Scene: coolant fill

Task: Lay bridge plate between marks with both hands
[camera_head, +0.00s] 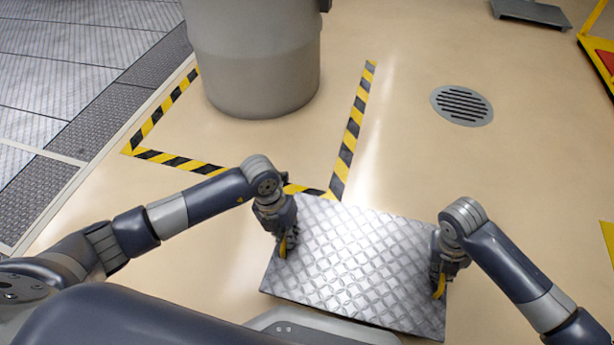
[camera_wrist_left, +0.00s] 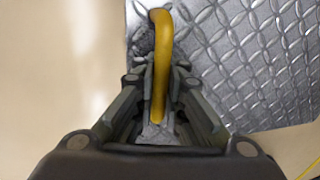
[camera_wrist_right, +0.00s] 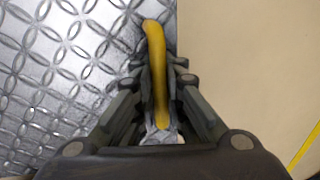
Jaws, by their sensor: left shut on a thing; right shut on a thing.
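The bridge plate (camera_head: 350,265) is a silver diamond-tread sheet with a yellow handle at its left and right sides. It is in front of my body in the head view, slightly tilted in the picture. My left gripper (camera_head: 284,243) is shut on the left yellow handle (camera_wrist_left: 161,60). My right gripper (camera_head: 440,280) is shut on the right yellow handle (camera_wrist_right: 156,65). Yellow-black striped marks (camera_head: 352,130) lie on the floor beyond the plate. The plate's far left corner is close to the near end of the right stripe. I cannot tell how high the plate is above the floor.
A large grey cylinder (camera_head: 262,70) stands inside the striped outline. A round floor drain (camera_head: 462,105) is to the right. Grey metal floor panels (camera_head: 60,75) lie at the left. A yellow-edged red item (camera_head: 606,60) is at the far right. Floor between drain and plate is clear.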

